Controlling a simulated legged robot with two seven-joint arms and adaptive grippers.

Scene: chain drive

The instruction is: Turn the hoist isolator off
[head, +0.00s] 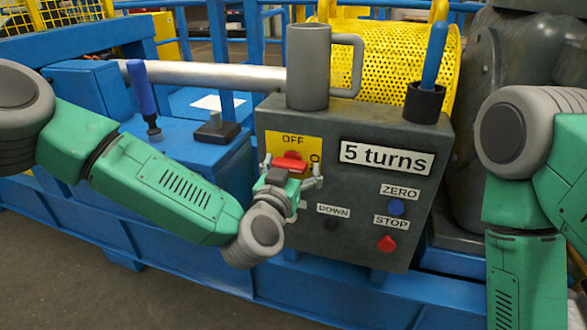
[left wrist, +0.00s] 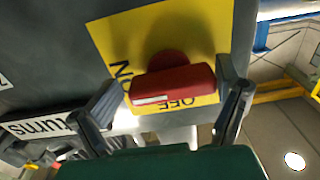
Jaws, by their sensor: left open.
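The hoist isolator is a red handle (head: 291,162) on a yellow plate (head: 277,143) at the upper left of the grey control box (head: 350,213). In the left wrist view, the handle (left wrist: 173,88) lies across the plate (left wrist: 112,38), with a white mark at its end towards the ON label. The OFF label (left wrist: 176,104) is partly covered by the handle. My left gripper (head: 292,172) is open in front of the isolator. In the left wrist view its fingers (left wrist: 176,94) stand either side of the handle's ends, apparently without gripping. My right gripper is out of view.
The box carries a "5 turns" display (head: 387,157), a blue ZERO button (head: 397,207), a red STOP button (head: 386,243) and a dark DOWN button (head: 331,224). A grey mug (head: 308,68) and a holder (head: 424,103) with a blue-handled tool stand on top.

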